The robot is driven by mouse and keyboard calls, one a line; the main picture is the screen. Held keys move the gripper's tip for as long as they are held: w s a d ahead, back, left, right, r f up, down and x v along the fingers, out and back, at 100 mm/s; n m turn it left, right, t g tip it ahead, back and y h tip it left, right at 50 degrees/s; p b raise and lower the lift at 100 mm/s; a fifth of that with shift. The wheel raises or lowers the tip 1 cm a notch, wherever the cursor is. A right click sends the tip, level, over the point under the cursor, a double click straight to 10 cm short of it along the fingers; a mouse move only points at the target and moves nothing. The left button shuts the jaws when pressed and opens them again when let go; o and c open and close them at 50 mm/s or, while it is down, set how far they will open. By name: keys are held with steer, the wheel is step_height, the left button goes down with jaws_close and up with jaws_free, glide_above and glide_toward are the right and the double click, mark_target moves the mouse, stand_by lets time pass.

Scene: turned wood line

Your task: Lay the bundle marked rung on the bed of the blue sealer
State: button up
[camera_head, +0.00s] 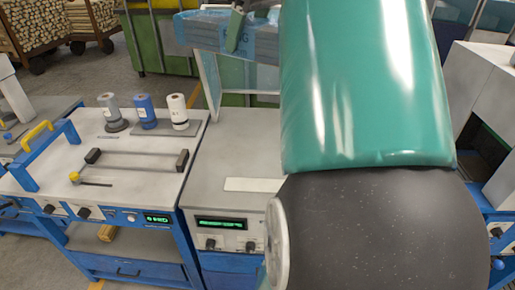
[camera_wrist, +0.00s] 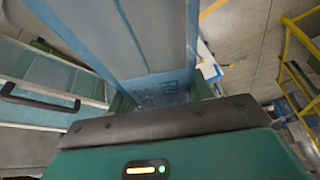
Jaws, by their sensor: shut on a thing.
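The bundle (camera_head: 204,32), wrapped in blue film, hangs in the air at the top of the head view. Part of its lettering shows, ending in "NG"; the wrist view shows the bundle (camera_wrist: 150,40) with the start of the lettering, "RU". My gripper (camera_head: 238,28) is shut on it, and my green arm hides the bundle's right part. The blue sealer (camera_head: 38,170) stands at the left, with a blue handle frame and a pale, flat top. Its bed (camera_head: 125,177) carries a dark bar between two black blocks. The bundle is beyond and above it, apart from it.
Grey, blue and white spools (camera_head: 144,108) stand along the sealer's back edge. A grey machine (camera_head: 235,160) with a green display stands to its right, a clear panel (camera_head: 210,85) behind it. Green bins (camera_head: 160,45) and wood carts (camera_head: 45,22) are farther back.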

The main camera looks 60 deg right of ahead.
steer(key=w+d+f+n+y, duration=0.15)
steer(key=d+f+n, duration=0.25)
steer(key=d+f, duration=1.2)
steer(key=s+d+f+n, duration=0.1)
steer(key=s+d+f, duration=0.4)
steer(key=f, duration=0.4)
steer(key=s+d+f+n, duration=0.1)
steer(key=s+d+f, duration=0.4)
steer(key=f, duration=0.4)
steer(key=shift+y, duration=0.35)
steer(key=w+f, duration=0.3)
steer(key=w, duration=0.1)
steer(key=w+f, duration=0.3)
steer(key=w, duration=0.1)
steer(key=w+d+f, duration=0.1)
steer(key=w+f, duration=0.2)
steer(key=w, duration=0.2)
steer(key=x, duration=0.3)
steer(key=shift+s+d+f, duration=0.1)
steer(key=shift+d+f, duration=0.15)
steer(key=shift+f, duration=0.45)
steer(key=shift+f, duration=0.15)
steer(key=o, duration=1.3)
